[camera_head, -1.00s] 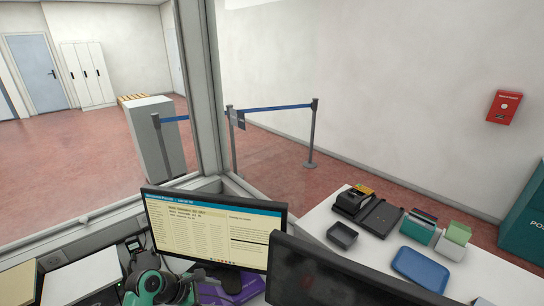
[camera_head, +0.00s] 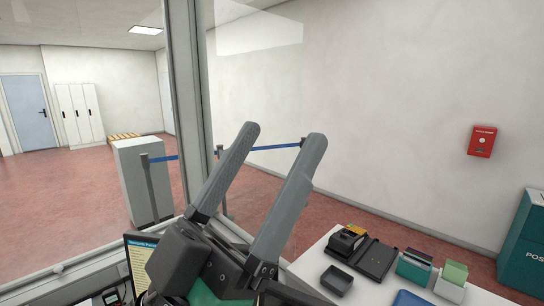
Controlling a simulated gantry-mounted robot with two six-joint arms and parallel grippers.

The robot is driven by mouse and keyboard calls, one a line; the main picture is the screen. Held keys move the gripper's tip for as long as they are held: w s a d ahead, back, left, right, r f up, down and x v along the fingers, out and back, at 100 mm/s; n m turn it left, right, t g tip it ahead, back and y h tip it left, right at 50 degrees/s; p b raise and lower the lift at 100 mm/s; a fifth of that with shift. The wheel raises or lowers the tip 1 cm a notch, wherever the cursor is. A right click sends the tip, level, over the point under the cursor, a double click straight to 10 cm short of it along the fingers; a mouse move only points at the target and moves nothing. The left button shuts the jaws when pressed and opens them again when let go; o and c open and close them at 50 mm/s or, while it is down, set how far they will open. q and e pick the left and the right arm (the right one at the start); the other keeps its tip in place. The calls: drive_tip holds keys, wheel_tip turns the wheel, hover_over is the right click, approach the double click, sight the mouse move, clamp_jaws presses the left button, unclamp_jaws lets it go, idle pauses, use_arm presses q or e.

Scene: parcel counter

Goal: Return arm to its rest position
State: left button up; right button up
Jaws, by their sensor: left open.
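My left gripper (camera_head: 283,132) stands large in the middle foreground, its two long grey fingers pointing up. The fingers are spread apart with nothing between them, so it is open and empty. It is raised in front of the counter window and covers most of the lit monitor (camera_head: 138,262), of which only the left part shows. My right gripper is not in view.
The side table (camera_head: 320,291) at lower right holds a dark tray (camera_head: 337,280), a black case (camera_head: 375,258), card boxes (camera_head: 414,268) and a blue tray (camera_head: 408,299). A window post (camera_head: 189,95) rises behind my gripper. A barrier post (camera_head: 150,190) stands beyond.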

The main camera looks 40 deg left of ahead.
use_arm(q)
wheel_tip(320, 180, up, 31)
drive_tip(key=h+p, duration=0.1)
drive_tip(key=p, duration=3)
drive_tip(key=shift+d, duration=0.2)
drive_tip(key=shift+w+f, duration=0.1)
drive_tip(key=shift+f, duration=0.25)
drive_tip(key=shift+c, duration=1.2)
